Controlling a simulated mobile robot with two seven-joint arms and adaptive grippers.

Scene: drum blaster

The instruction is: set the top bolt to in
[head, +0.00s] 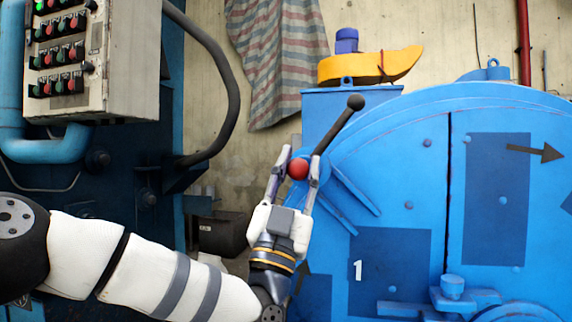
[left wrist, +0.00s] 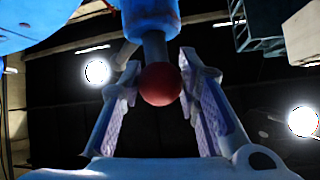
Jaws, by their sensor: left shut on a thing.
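A red ball knob (head: 298,168) sits at the left edge of the blue drum machine (head: 400,150). It looks like the handle end of the top bolt. In the left wrist view the red knob (left wrist: 160,84) is on the end of a short grey rod (left wrist: 154,48) coming from a blue part (left wrist: 150,15). My left gripper (head: 297,170) has its two fingers on either side of the knob and is shut on it. The fingers also show in the left wrist view (left wrist: 160,90). The bolt's seat is hidden from the head camera. My right gripper is not in view.
A dark lever with a ball end (head: 356,102) rises just right of my left fingers. A control box (head: 75,60) and a bent dark pipe (head: 232,95) are at the left. A yellow part (head: 365,66) lies on top of the machine. A striped cloth (head: 275,55) hangs behind.

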